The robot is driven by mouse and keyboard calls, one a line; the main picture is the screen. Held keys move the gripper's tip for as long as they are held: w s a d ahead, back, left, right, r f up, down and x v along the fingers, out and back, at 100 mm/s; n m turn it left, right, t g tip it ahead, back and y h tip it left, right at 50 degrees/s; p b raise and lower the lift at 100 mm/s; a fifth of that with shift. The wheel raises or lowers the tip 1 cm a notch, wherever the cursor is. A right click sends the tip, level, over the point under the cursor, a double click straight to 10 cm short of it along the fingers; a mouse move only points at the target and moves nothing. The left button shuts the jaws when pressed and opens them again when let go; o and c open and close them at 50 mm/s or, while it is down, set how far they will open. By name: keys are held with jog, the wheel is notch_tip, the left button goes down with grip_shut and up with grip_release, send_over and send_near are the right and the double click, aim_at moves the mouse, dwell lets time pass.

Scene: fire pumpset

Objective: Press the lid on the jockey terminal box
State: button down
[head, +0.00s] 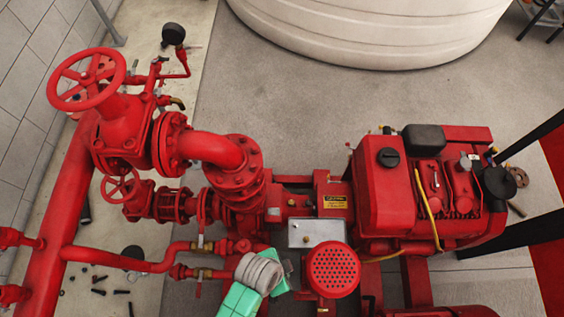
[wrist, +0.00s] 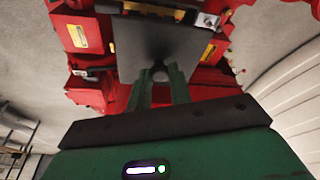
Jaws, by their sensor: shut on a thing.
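The lid is a flat grey square plate in the wrist view (wrist: 150,38). I cannot tell whether the plate touches the box.
A red engine block (head: 405,190) with a yellow hose stands at the right. Red pipes and valves with a large handwheel (head: 86,79) fill the left. A big white tank (head: 370,30) is at the back. Grey floor (head: 290,120) is clear between them.

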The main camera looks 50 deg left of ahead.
jog(key=shift+w+a, duration=0.25)
notch_tip(320, 180, down, 4)
jog(key=b, duration=0.5)
jog(key=shift+f, duration=0.25)
jog(key=shift+f+b, duration=0.5)
jog(key=shift+f, duration=0.45)
jog(key=shift+r+p, duration=0.15)
jog(key=shift+p, duration=0.55)
jog(key=shift+f+p, duration=0.2)
jog(key=shift+p, duration=0.3)
dwell(0.7)
dwell(0.4)
jog(key=c, duration=0.7)
grip_release()
